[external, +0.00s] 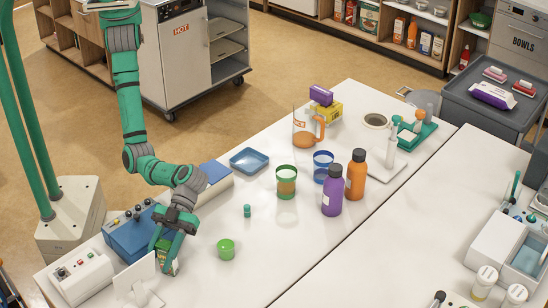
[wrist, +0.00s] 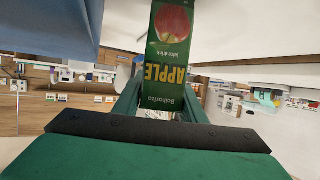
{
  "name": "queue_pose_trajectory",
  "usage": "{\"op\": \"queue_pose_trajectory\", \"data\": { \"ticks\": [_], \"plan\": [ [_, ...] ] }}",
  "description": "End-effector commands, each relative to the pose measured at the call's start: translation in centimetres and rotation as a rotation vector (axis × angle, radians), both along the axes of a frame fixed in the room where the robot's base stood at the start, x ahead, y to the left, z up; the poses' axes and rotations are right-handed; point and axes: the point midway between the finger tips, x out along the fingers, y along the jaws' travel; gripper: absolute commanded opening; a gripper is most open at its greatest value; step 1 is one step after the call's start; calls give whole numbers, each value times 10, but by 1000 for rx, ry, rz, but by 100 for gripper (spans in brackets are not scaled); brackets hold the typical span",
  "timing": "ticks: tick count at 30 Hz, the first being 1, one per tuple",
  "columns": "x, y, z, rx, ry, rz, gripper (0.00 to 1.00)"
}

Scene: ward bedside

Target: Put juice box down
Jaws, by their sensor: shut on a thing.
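My gripper (external: 167,250) is low over the near left end of the white table (external: 225,285), pointing down. It is shut on the juice box (external: 168,267), which shows below and between the fingers. In the wrist view the juice box (wrist: 166,70) is dark green with a red apple picture and yellow "APPLE" lettering, upside down in that view. The green fingers of my gripper (wrist: 160,100) lie along its two sides. The box looks upright at or just above the tabletop; I cannot tell whether its base touches.
A blue box with knobs (external: 132,238) and a white control unit (external: 82,278) stand left of my gripper. A white stand (external: 138,285) is close in front. Bare tabletop lies beyond the cup, before the purple bottle (external: 332,195).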

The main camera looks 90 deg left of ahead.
Motion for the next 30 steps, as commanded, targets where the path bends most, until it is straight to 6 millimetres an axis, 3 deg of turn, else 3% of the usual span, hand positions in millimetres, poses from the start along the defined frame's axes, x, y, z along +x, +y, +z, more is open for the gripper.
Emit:
{"op": "queue_pose_trajectory", "data": {
  "ticks": [2, 3, 5, 17, 30],
  "plan": [
    [0, 0, -2, 0, 0, 0, 10],
    [-1, 0, -3, 1, 0, -1, 42],
    [-1, 0, -2, 1, -1, -1, 56],
    [0, 2, 2, 0, -1, -1, 56],
    [28, 69, 31, 0, -3, 1, 56]
  ]
}}
